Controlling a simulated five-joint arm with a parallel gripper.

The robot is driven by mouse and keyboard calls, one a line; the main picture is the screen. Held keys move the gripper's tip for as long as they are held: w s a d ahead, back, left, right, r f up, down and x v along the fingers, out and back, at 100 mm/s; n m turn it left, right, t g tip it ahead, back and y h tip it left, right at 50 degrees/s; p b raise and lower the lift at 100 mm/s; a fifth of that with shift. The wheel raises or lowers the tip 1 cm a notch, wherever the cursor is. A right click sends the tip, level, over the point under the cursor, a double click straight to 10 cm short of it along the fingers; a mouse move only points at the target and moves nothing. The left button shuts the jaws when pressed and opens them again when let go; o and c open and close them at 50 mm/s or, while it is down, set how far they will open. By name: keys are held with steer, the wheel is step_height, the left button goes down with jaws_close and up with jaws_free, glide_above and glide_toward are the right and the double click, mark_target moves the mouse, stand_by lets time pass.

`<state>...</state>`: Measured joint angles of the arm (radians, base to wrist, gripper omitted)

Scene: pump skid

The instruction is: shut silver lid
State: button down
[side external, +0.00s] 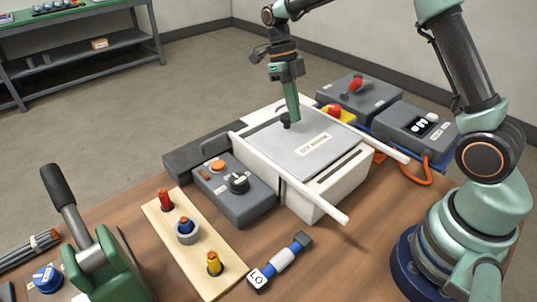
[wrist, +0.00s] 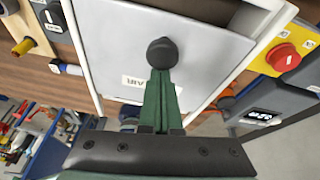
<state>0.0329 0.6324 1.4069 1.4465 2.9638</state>
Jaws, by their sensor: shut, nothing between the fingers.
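The silver lid (side external: 318,140) is a flat grey plate with a label, lying level on top of a white box (side external: 318,207) between two pale side rails. A dark slotted strip of the box top shows beyond its near edge. A black knob (side external: 285,121) stands on the lid near its far edge. My gripper (side external: 294,118) points down, shut and empty, its fingertips right beside the knob. In the wrist view the lid (wrist: 120,45) fills the middle, and the closed green fingers (wrist: 160,73) end at the edge of the black knob (wrist: 163,53). I cannot tell whether they touch it.
A grey control box (side external: 235,190) with an orange button and black dial stands left of the white box. Right behind are a red button on yellow (side external: 336,111) and grey boxes (side external: 418,130). A wooden peg board (side external: 193,240) and a blue-white cylinder (side external: 281,262) lie in front.

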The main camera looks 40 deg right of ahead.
steer(key=shift+w, duration=2.5)
steer(key=shift+s+d+r, duration=0.15)
steer(key=shift+s+r, duration=0.05)
steer(key=shift+s, duration=0.8)
steer(key=shift+s+d+r, duration=0.15)
steer(key=shift+s, duration=0.85)
steer(key=v, duration=0.9)
step_height(320, 180, up, 6)
steer(key=n+t, duration=0.5)
steer(key=n, duration=1.2)
glide_above(302, 138)
steer(key=s+f+n+t, duration=0.4)
steer(key=s+n, duration=0.5)
steer(key=n, duration=0.8)
steer(key=shift+s+a+f+t, duration=0.2)
steer(key=shift+s+a+t, duration=0.05)
steer(key=shift+s+t, duration=0.05)
